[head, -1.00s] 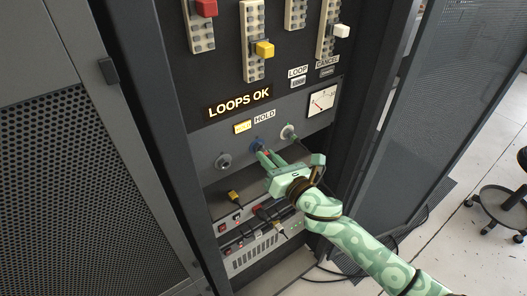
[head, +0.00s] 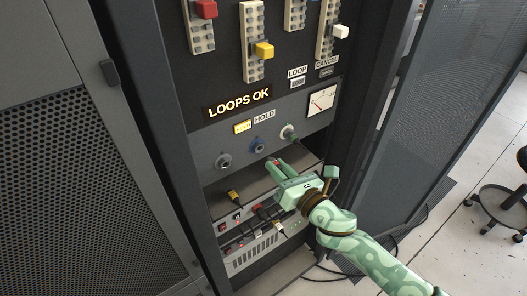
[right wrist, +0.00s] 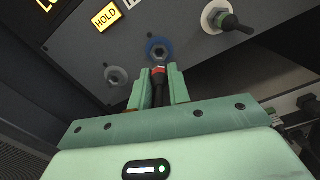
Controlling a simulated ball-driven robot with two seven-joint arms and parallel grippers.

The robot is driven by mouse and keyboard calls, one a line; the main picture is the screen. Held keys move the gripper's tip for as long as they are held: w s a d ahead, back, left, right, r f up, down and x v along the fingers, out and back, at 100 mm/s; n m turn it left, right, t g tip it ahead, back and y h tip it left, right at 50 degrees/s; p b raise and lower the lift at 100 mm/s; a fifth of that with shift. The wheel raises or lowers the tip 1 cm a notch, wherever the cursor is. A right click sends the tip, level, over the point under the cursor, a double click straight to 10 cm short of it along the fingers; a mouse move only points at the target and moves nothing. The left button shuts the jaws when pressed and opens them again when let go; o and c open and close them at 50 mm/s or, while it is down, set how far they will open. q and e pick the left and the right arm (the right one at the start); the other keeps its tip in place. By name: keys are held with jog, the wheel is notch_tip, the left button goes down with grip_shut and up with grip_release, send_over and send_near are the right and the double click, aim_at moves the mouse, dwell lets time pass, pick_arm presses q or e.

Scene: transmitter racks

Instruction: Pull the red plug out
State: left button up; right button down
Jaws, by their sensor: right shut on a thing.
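The red plug (right wrist: 158,71), with a red band and a dark body, sits between the fingers of my right gripper (right wrist: 158,88) in the right wrist view. My right gripper (head: 274,164) is shut on it. The plug is just in front of the blue-ringed socket (head: 258,145), whose opening is bare in the head view. The same blue socket (right wrist: 160,50) shows open right beyond the plug tip in the right wrist view. A small bit of red (head: 277,163) shows at the fingertips in the head view. My left gripper is not in view.
A grey socket (head: 223,161) sits left of the blue one, and a socket with a dark green plug (head: 289,132) sits right. Below is a shelf with a yellow connector (head: 234,196) and cables. The open rack door (head: 425,130) stands at right.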

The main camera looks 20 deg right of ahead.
jog(key=shift+s+d, duration=0.15)
jog(key=shift+s, duration=0.45)
